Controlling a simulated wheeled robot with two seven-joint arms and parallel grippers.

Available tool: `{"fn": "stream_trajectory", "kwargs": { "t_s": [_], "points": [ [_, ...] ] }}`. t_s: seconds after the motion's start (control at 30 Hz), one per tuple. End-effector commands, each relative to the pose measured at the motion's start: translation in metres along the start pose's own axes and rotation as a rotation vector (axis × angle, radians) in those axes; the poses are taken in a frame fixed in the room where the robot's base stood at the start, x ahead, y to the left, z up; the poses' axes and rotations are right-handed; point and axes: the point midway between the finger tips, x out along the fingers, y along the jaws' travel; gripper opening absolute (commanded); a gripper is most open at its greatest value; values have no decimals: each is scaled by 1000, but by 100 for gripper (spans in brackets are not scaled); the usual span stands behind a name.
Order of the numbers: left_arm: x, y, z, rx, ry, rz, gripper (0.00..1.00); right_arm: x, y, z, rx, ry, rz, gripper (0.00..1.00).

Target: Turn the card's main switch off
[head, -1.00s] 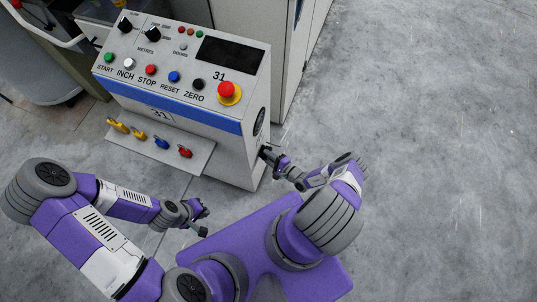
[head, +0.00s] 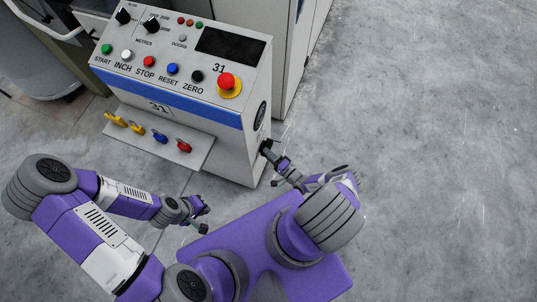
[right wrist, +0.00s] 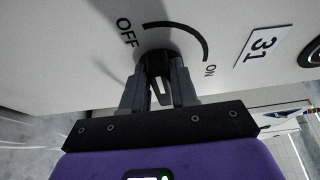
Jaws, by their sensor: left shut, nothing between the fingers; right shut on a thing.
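The main switch (right wrist: 154,62) is a black rotary knob on the pale side panel, with OFF printed at upper left, ON at right and a black curved mark between them. My right gripper (right wrist: 160,85) is shut on this knob, its fingers on either side. Which label the knob points at is hard to tell, as the fingers cover much of it. In the head view my right gripper (head: 268,152) is at the lower right side of the console (head: 235,150). My left gripper (head: 202,217) is shut and empty, in front of the console.
The console top has several buttons, black knobs, a dark display (head: 230,46) and a red emergency stop (head: 227,84) on yellow. A shelf (head: 190,160) with yellow, blue and red tags juts from its front. Open floor (head: 430,150) lies to the right.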

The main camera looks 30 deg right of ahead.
Motion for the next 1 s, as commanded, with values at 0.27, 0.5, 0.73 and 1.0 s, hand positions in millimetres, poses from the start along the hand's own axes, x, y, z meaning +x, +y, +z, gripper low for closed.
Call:
{"fn": "stream_trajectory", "kwargs": {
  "t_s": [0.27, 0.5, 0.73, 1.0],
  "points": [
    [0, 0, 0, 0, 0, 0, 0, 0, 1, 0, -4, -1, 1, 0],
    [0, 0, 0, 0, 0, 0, 0, 0, 1, 0, -4, 0, 2, 49],
    [0, 0, 0, 0, 0, 0, 0, 0, 0, 0, -3, 0, 1, 49],
    [-6, 2, 0, 0, 0, 0, 0, -28, -1, -1, -3, 4, 3, 49]
  ]
}}
